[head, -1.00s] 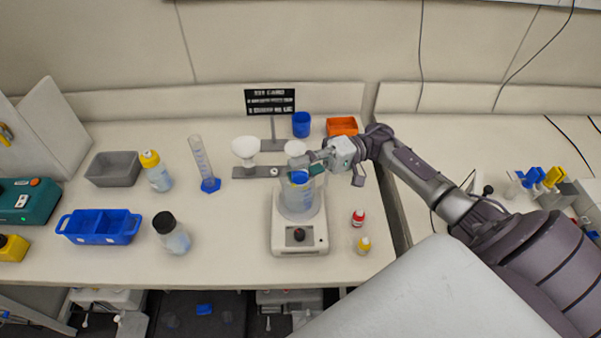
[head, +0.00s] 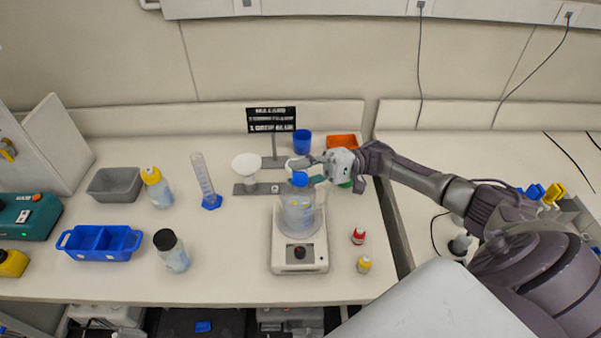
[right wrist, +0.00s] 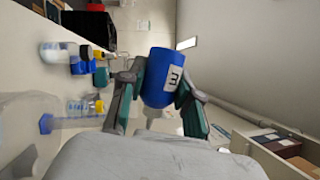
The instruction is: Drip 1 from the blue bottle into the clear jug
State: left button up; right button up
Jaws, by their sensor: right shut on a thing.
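My right gripper (head: 314,170) is shut on the blue bottle (head: 300,179). In the head view the bottle shows above the clear jug (head: 299,218), near its far rim. The gap between them is hard to judge. In the right wrist view the blue bottle (right wrist: 160,78), with a white label, sits between the two fingers, and a pale tip shows below it. I see no drop. My left gripper is not in view.
A blue cup (head: 302,141) and orange tray (head: 343,141) stand at the back. Small red (head: 358,236) and yellow-capped (head: 364,264) bottles are at right. A measuring cylinder (head: 204,180) is at left.

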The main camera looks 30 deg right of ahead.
jog(key=shift+w+d+r+m+t+y, duration=0.15)
jog(key=shift+r+m+t+y, duration=0.15)
jog(key=shift+m, duration=0.6)
jog(key=shift+w+a+r+m+t+y, duration=0.1)
jog(key=shift+r+m+t+y, duration=0.15)
jog(key=shift+m, duration=0.65)
jog(key=shift+r, duration=0.1)
jog(key=shift+d+r+n+g+h, duration=0.1)
jog(key=shift+r+n+g+h, duration=0.2)
jog(key=shift+n, duration=0.6)
jog(key=shift+r+n+g+h, duration=0.15)
jog(key=shift+n+g+h, duration=0.25)
jog(key=shift+n, duration=0.7)
